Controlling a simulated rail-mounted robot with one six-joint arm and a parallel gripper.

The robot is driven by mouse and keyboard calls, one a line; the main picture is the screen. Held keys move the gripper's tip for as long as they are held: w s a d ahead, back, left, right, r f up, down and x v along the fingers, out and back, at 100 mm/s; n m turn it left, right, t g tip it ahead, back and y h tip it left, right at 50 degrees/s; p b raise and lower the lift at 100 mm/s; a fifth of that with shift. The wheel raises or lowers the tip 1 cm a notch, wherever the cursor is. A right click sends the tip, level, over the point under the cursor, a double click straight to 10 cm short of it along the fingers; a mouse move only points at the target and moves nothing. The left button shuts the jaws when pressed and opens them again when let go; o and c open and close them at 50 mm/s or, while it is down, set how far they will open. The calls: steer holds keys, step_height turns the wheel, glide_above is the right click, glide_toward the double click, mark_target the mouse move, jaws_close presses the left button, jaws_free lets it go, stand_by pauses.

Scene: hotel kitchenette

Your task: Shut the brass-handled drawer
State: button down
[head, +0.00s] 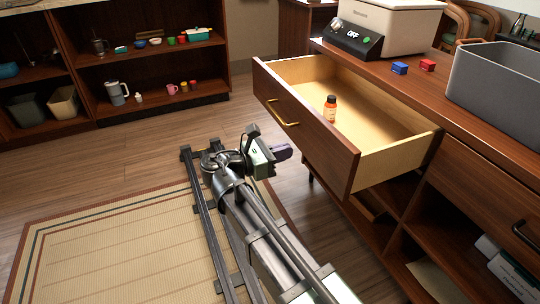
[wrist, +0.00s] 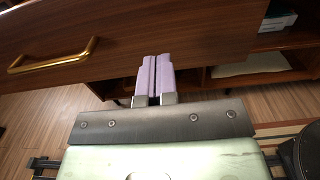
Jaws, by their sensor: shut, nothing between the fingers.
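The brass-handled drawer (head: 305,133) stands pulled out of the wooden counter in the head view, its inside showing. Its brass handle (head: 283,113) is on the front panel, and the handle also shows at the left in the wrist view (wrist: 52,57). An orange bottle with a dark cap (head: 330,109) stands upright inside the drawer. My gripper (head: 283,152) is in front of the drawer, below and near the handle. In the wrist view its two pale purple fingers (wrist: 154,77) are together and empty, pointing at the drawer front's lower edge. I cannot tell whether they touch it.
On the counter are an appliance with an "OFF" display (head: 354,39), a blue block (head: 399,68), a red block (head: 428,65) and a grey bin (head: 495,92). Another drawer with a dark handle (head: 524,234) is at the right. Open floor and a striped rug (head: 115,245) lie left.

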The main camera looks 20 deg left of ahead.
mark_target(317, 142)
steer(key=x, duration=0.7)
steer(key=shift+d, duration=0.1)
steer(key=shift+w, duration=0.1)
